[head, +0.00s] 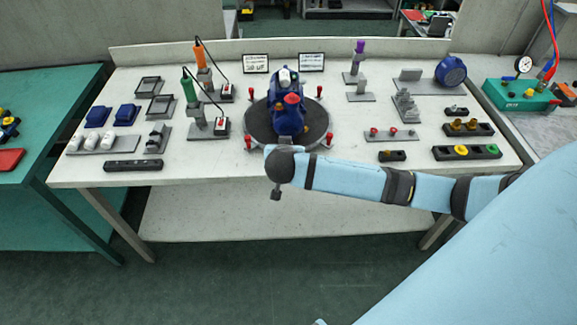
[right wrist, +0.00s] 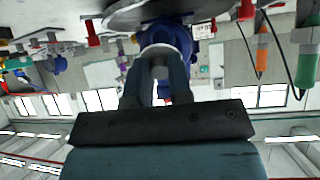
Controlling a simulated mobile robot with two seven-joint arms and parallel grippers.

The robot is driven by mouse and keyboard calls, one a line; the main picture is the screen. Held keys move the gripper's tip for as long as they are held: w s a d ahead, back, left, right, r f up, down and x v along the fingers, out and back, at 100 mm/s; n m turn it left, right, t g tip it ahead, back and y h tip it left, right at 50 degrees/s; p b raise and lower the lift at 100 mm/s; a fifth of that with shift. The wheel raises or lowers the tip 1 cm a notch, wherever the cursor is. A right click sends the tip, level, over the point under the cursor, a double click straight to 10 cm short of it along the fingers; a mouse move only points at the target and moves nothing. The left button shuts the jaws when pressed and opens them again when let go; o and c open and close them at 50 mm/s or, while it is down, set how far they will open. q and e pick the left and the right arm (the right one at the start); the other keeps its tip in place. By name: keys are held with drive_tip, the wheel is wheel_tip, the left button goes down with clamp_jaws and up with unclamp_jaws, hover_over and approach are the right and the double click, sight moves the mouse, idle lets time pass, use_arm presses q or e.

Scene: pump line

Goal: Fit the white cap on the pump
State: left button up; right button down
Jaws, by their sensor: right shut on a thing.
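The blue pump (head: 287,110) stands on a dark round turntable (head: 258,122) at the middle of the bench. It has a red part on its front and a white piece on its top. My right arm reaches in from the right, with its wrist just in front of the turntable. In the right wrist view, my right gripper (right wrist: 158,66) is shut on a pale round thing, seemingly the white cap (right wrist: 160,51), right in front of the blue pump (right wrist: 172,33). I cannot tell whether they touch. The wrist hides the fingers in the head view. My left gripper is out of view.
Several white parts (head: 92,141) sit on a grey tray at the left. Red posts (head: 320,91) surround the turntable. Green and orange tools (head: 188,88) with cords stand left of it. Fixtures and a black block (head: 466,153) fill the right.

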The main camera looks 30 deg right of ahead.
drive_tip(key=shift+w+d+f+n+t+h+b, duration=0.15)
drive_tip(key=shift+d+f+t+h+b, duration=0.3)
drive_tip(key=shift+f+t, duration=0.45)
drive_tip(key=shift+w+d+f+n+t+h+b, duration=0.1)
drive_tip(key=shift+d+f+n+t+h+b, duration=0.3)
drive_tip(key=shift+t, duration=0.85)
drive_tip(key=shift+w+d+f+m+t+h+b, duration=0.15)
drive_tip(key=shift+f+t+h+b, duration=0.15)
drive_tip(key=shift+f+t+h, duration=0.6)
drive_tip(key=shift+y+x, duration=0.25)
drive_tip(key=shift+x, duration=1.2)
drive_tip(key=shift+w+d+f+b, duration=0.1)
drive_tip(key=shift+w+d+b, duration=0.1)
drive_tip(key=shift+b, duration=0.2)
drive_tip(key=shift+w+d, duration=0.1)
drive_tip(key=shift+w, duration=0.2)
drive_tip(key=shift+b, duration=0.35)
